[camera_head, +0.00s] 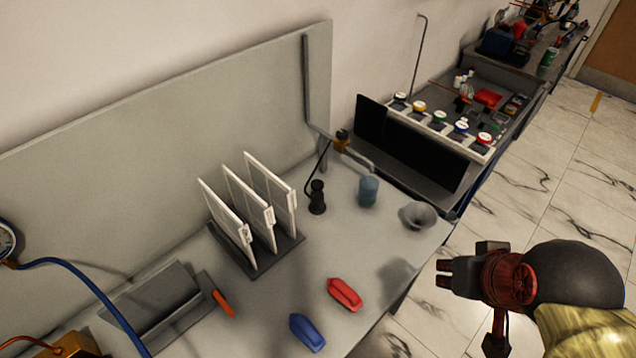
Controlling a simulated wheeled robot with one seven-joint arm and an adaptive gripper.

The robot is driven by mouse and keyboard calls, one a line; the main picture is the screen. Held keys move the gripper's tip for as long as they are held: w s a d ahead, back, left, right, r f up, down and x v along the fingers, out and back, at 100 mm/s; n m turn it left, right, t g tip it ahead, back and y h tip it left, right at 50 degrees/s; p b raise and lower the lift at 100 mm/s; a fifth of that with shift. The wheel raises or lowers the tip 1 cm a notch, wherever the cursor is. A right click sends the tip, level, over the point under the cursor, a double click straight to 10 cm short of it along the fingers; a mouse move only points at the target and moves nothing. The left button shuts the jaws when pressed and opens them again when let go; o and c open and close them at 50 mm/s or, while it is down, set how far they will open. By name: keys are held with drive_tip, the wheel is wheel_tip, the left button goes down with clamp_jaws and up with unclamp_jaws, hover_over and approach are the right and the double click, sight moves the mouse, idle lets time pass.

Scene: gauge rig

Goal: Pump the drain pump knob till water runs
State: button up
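A small black knob-like fitting (317,197), which looks like the pump knob, stands upright on the grey bench near the back panel. A thin dark line runs from it up to a brass-coloured fitting (342,140) on a grey pipe. The pipe's spout (362,163) ends above a blue cup (368,191). No running water shows at the spout. My gripper (442,274) is off the bench's right edge, above the floor, pointing left. It looks open, with a small gap between its fingertips and nothing in it. It is well apart from the knob.
A rack of white panels (262,217) is left of the knob. Red (345,294) and blue (307,332) pieces lie in front.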

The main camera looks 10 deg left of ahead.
clamp_jaws()
idle(1.2)
